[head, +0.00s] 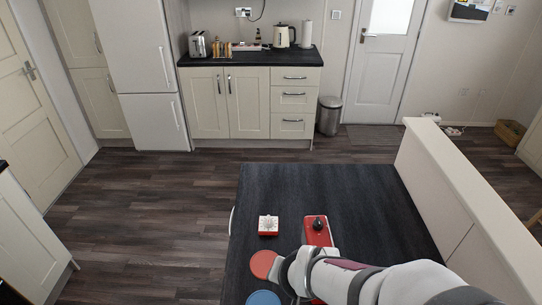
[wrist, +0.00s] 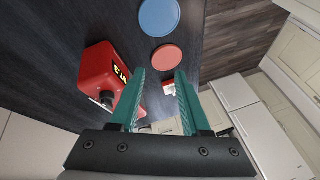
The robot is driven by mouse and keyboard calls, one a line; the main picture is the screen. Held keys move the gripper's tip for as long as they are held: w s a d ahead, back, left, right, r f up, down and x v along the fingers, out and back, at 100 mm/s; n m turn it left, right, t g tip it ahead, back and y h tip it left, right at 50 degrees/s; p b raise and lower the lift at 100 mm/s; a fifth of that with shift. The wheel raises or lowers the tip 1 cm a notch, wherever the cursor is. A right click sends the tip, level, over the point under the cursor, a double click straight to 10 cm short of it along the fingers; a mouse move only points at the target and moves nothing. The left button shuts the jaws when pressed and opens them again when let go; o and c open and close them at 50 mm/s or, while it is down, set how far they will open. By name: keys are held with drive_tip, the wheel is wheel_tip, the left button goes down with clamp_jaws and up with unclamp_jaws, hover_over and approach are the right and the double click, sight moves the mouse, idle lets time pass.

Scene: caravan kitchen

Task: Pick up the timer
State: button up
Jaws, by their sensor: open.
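A small square red and white thing with a dial-like face, which looks like the timer (head: 268,222), sits on the dark tabletop (head: 345,190) in the head view. In the wrist view a small part of what looks like the timer (wrist: 169,89) shows between the fingers, farther off. My gripper (wrist: 161,73) is open, with two green fingers and nothing between them. In the head view my wrist covers the fingers. It is over the near part of the table, closer to the camera than the timer.
A red box with a black knob (head: 317,230) stands right of the timer; it also shows in the wrist view (wrist: 98,70), close left of the fingers. A coral disc (head: 262,264) and a blue disc (head: 263,298) lie nearer. The far tabletop is clear. A low wall (head: 455,190) borders the right.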

drive_tip(key=w+a+f+t+h, duration=0.1)
drive_tip(key=w+a+f+t, duration=0.1)
drive_tip(key=w+f+t, duration=0.45)
drive_tip(key=n+t+h, duration=0.1)
drive_tip(key=n+t, duration=0.1)
drive_tip(key=n, duration=0.2)
approach(269, 221)
drive_tip(key=x, duration=0.9)
drive_tip(key=shift+w+a, duration=0.1)
drive_tip(key=shift+w, duration=0.05)
clamp_jaws()
